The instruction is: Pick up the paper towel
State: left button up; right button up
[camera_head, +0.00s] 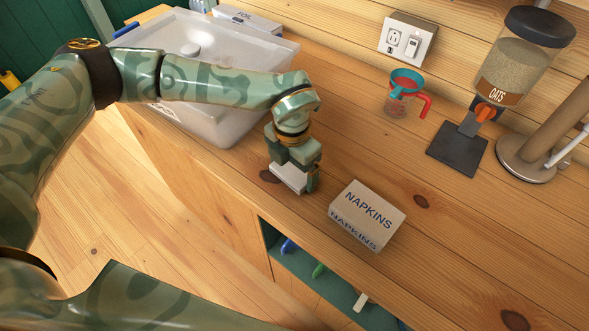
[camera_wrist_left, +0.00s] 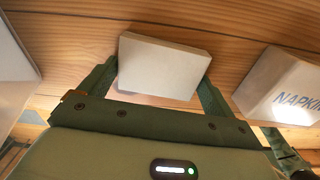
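My left gripper (camera_head: 293,182) points down over the wooden counter. A plain white block-like thing (camera_head: 288,177) sits between its fingers; I cannot tell if it is folded paper towel. In the left wrist view the white block (camera_wrist_left: 163,68) lies between the two spread fingers (camera_wrist_left: 160,80), which are close to its sides; contact is unclear. A brown tube on a stand with a round metal base (camera_head: 527,160), like a paper towel holder, stands at the far right, partly cut off. My right gripper is not in view.
A box marked NAPKINS (camera_head: 367,215) lies right of my left gripper, near the counter edge. A clear bin (camera_head: 225,118) stands behind my left arm. A measuring cup (camera_head: 402,97) and an oats dispenser (camera_head: 525,65) stand at the back. An open shelf (camera_head: 325,285) is below.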

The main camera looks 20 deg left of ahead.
pick_arm(q)
jog(key=shift+r, duration=0.6)
jog(key=s+d+r, duration=0.1)
jog(key=r, duration=0.1)
jog(key=d+r+p, duration=0.1)
jog(key=r, duration=0.1)
jog(key=s+d+r, duration=0.1)
jog(key=r, duration=0.2)
jog(key=shift+s+p, duration=0.35)
jog(key=shift+p, duration=0.05)
jog(key=s+d+r, duration=0.4)
jog(key=s+d, duration=0.2)
jog(key=d, duration=0.1)
jog(key=shift+s+d+r, duration=0.15)
jog(key=shift+s+r, duration=0.25)
